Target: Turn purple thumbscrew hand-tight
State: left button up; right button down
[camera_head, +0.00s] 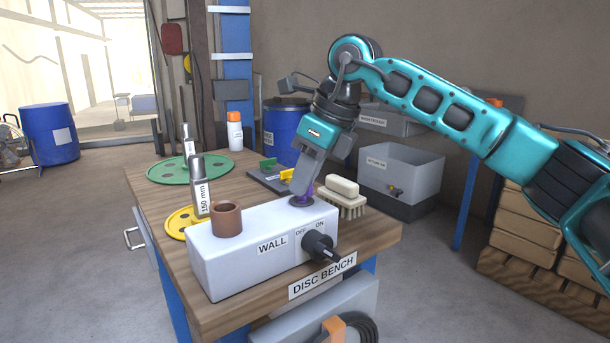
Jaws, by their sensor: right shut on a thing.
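The purple thumbscrew (305,193) stands at the right part of the top of a white box labelled WALL (240,265). My right gripper (303,192) points down over the box and is shut on the thumbscrew. Its fingers hide much of the screw, so I cannot tell how far it is threaded in. A black knob (320,246) with OFF and ON marks is on the box's front face. A brown cylinder (226,220) stands on the box's left end. My left gripper is not in view.
The box sits on a wooden bench (375,238). A brush (344,196) lies close right of my gripper. A green disc (160,172), a yellow disc (178,222) and a white bottle (235,132) are on the bench. A blue drum (283,125) and grey sink (402,172) stand behind.

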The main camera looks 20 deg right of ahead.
jog(key=m, duration=0.3)
jog(key=shift+a+t+h, duration=0.1)
jog(key=shift+t+h, duration=0.3)
jog(key=m+h, duration=0.1)
jog(key=m, duration=0.3)
jog(key=shift+s+a+t+h, duration=0.1)
jog(key=shift+t+h, duration=0.3)
jog(key=m+h, duration=0.1)
jog(key=m, duration=0.2)
jog(key=shift+a, duration=0.1)
jog(key=m+h, duration=0.1)
jog(key=m, duration=0.3)
jog(key=shift+h, duration=0.3)
jog(key=shift+m, duration=0.3)
jog(key=c, duration=1.2)
grip_release()
jog(key=shift+g, duration=0.3)
jog(key=shift+o, duration=0.2)
